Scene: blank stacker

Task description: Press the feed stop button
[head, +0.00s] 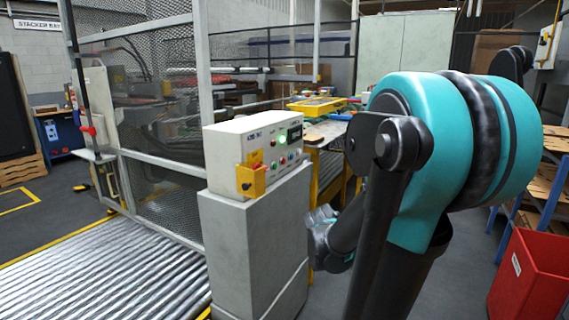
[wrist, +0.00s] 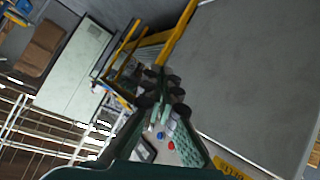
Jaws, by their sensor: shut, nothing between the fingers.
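The control box (head: 255,155) stands on a grey pedestal in the head view. Its front panel has a lit green lamp (head: 281,141), a dark display (head: 295,133) and a row of small coloured buttons, including a red button (head: 283,161). The labels are too small to read, so I cannot tell which is the feed stop button. In the wrist view a red button (wrist: 171,146) and a blue button (wrist: 160,135) show beside my gripper (wrist: 168,88). My gripper is shut and empty, with its fingers partly covering the panel. It appears apart from the buttons.
The grey pedestal (head: 250,245) stands close to my lower arm. A roller conveyor (head: 110,275) and mesh fence (head: 165,190) lie to the left. A red bin (head: 535,280) stands at right.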

